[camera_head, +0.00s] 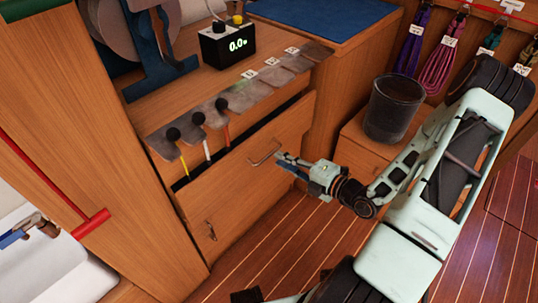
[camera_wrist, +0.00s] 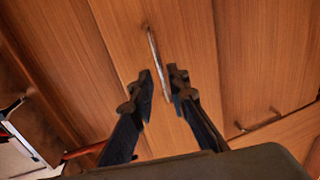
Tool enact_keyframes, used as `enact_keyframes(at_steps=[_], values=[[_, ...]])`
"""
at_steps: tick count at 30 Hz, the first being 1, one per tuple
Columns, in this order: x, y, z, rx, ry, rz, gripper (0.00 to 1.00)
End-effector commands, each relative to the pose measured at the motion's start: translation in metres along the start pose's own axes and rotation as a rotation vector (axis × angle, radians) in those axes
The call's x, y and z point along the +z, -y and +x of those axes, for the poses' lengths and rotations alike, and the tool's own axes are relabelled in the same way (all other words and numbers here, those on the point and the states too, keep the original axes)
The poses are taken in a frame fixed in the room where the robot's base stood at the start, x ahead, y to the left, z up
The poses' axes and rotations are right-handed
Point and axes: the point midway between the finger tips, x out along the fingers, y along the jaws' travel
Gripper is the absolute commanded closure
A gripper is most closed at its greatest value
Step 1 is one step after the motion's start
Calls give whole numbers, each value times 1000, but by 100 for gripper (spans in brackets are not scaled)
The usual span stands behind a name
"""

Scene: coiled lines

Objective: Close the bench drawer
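The bench drawer (camera_head: 238,182) has a wide wooden front with a metal bar handle (camera_head: 265,153). A dark gap shows along its top edge under the bench top, so the drawer stands partly open. My gripper (camera_head: 281,161) is just right of the handle, close to the drawer front. In the wrist view the drawer front (camera_wrist: 190,45) fills the middle. My gripper (camera_wrist: 162,80) is open there, its two fingers apart, with the handle (camera_wrist: 155,55) lined up between the fingertips. I cannot tell whether the fingers touch the handle or the front.
A display box (camera_head: 228,45) stands on the bench. A dark bin (camera_head: 392,108) stands to the right on a lower wooden box. Coiled lines (camera_head: 440,65) hang at the back right. The floor (camera_head: 265,262) before the drawer shows clear patches.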

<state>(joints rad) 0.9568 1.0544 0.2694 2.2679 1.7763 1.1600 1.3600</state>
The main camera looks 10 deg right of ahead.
Motion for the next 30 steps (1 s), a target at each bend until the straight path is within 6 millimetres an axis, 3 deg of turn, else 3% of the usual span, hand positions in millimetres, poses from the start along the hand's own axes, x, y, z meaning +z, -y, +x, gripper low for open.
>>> enact_keyframes(at_steps=[3, 10, 21, 26, 30], values=[[-2, 2, 24, 1, -4, -1, 85], [-1, 1, 53, 1, -2, -1, 85], [0, 0, 58, -1, -1, -1, 85], [0, 0, 58, -1, -1, -1, 100], [0, 0, 58, -1, -1, -1, 100]])
